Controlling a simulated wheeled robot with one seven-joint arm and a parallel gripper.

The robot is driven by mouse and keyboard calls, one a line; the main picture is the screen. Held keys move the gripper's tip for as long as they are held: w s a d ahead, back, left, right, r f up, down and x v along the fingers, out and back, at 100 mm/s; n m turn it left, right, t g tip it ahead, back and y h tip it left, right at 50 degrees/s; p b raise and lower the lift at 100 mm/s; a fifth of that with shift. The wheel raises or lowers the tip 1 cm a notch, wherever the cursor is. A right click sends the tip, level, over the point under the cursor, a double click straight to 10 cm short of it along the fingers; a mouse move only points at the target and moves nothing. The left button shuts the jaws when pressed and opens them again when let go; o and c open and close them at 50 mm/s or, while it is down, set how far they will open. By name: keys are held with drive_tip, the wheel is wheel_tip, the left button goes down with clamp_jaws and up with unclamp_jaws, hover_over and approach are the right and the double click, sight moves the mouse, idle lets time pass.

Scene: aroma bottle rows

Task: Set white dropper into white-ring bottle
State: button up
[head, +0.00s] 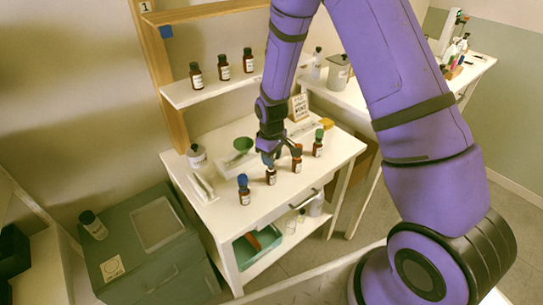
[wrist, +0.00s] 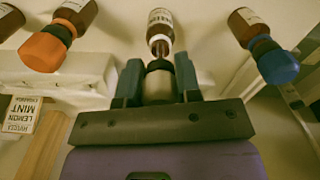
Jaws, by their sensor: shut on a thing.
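The white dropper (wrist: 158,87) shows in the wrist view as a pale bulb with a black collar. My gripper (wrist: 157,88) is shut on its bulb. The white-ring bottle (wrist: 160,22) is brown with a pale label and stands straight ahead of the dropper. Its pale neck ring (wrist: 159,39) shows. The dropper's stem lines up with the bottle's mouth; I cannot tell how deep it reaches inside. A gap shows between collar and ring. In the head view, my gripper (head: 268,158) is above this bottle (head: 271,176), hiding the dropper.
A blue-topped bottle (head: 244,190) stands left of the white-ring bottle; orange-topped (head: 297,158) and green-topped (head: 318,143) bottles stand to the right. A shelf (head: 215,88) with brown bottles is above the table's back.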

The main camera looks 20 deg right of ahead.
drive_tip(key=shift+f, duration=0.3)
drive_tip(key=shift+f, duration=1)
drive_tip(key=o, duration=0.7)
drive_tip(key=shift+c, duration=0.2)
drive_tip(key=shift+r, duration=3.5)
